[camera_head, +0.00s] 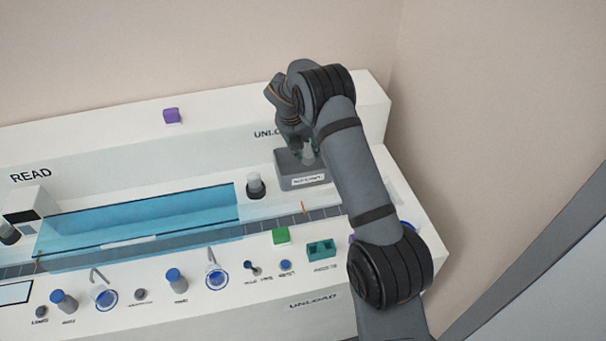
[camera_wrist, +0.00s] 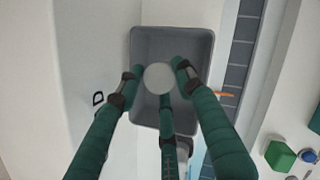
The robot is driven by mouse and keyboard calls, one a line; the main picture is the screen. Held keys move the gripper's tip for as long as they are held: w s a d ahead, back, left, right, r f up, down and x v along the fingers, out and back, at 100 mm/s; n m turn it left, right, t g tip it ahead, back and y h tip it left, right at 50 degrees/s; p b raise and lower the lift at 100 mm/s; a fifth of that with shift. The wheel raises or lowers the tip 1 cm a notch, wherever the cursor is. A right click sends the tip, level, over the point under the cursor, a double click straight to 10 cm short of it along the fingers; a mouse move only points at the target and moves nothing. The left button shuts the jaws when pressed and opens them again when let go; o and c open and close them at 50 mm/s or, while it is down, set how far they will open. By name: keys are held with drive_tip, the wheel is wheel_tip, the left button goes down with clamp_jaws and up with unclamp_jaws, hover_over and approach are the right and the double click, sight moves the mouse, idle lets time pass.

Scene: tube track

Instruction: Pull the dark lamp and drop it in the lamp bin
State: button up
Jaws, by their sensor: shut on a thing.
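My gripper (camera_head: 303,148) is shut on a lamp, whose round pale grey end (camera_wrist: 158,77) shows between my green fingers in the wrist view. The lamp looks unlit. In the head view, a small part of the lamp (camera_head: 307,157) shows below my fingers. The lamp bin (camera_head: 303,182) is a grey open box with a white label on its front, under the UNLOAD lettering. In the wrist view, the lamp and fingertips are over the opening of the bin (camera_wrist: 172,36). I cannot tell how far above its floor the lamp is.
A blue transparent cover (camera_head: 140,225) lies along the track. A green block (camera_head: 281,236), a teal holder (camera_head: 321,250) and several knobs are in front. A purple block (camera_head: 172,115) sits on the back ledge.

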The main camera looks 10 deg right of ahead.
drive_tip(key=shift+f, duration=0.1)
drive_tip(key=o, duration=1.2)
drive_tip(key=v, duration=1.2)
drive_tip(key=shift+f, duration=0.1)
drive_tip(key=x, duration=1.2)
wheel_tip(320, 180, up, 4)
drive_tip(key=p, duration=0.4)
drive_tip(key=shift+r+p, duration=0.25)
drive_tip(key=shift+p, duration=0.25)
